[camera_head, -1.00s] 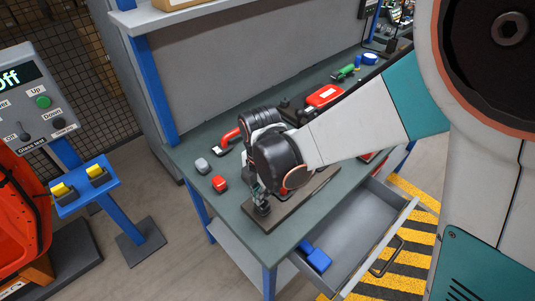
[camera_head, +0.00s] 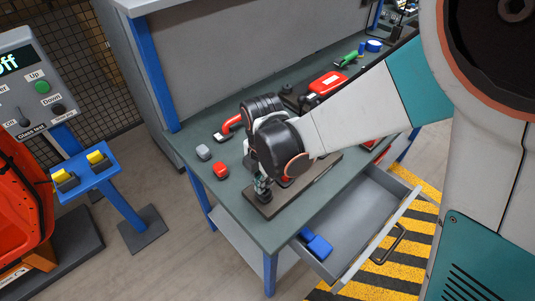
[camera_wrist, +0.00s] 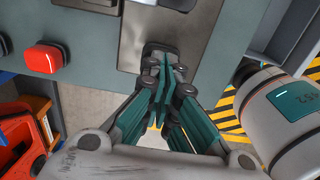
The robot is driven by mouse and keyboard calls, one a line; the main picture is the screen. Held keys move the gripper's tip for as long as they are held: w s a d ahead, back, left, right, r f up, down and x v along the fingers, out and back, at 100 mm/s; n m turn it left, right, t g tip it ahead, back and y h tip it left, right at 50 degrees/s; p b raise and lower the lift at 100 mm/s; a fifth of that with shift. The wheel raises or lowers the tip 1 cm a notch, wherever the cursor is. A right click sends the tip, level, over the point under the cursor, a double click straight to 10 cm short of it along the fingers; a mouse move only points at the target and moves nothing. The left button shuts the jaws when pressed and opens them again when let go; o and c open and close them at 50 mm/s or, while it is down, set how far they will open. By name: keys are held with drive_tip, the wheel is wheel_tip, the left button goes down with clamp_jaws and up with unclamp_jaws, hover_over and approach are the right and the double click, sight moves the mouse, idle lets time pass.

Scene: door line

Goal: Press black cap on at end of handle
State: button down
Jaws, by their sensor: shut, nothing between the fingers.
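My gripper (camera_head: 263,191) points down at the near-left end of a dark, flat board (camera_head: 290,199) on the workbench. Its fingers are closed together, with nothing between them. In the wrist view the fingertips (camera_wrist: 164,68) are over a small dark fitting (camera_wrist: 157,50) at the end of the board; I cannot tell whether they touch it or whether it is the black cap. A red part shows partly behind my wrist above the board, mostly hidden.
A grey button block (camera_head: 203,152) and a red one (camera_head: 220,170) sit left of the board. An open drawer (camera_head: 350,218) with a blue item (camera_head: 318,246) juts out at the front. A red case (camera_head: 327,84) and green tool (camera_head: 348,59) lie farther back.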

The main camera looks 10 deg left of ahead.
drive_tip(key=shift+f+b, duration=0.6)
drive_tip(key=shift+f, duration=0.05)
idle(0.7)
idle(0.3)
drive_tip(key=shift+r+p, duration=2.45)
drive_tip(key=shift+r, duration=1.1)
drive_tip(key=shift+f, duration=0.1)
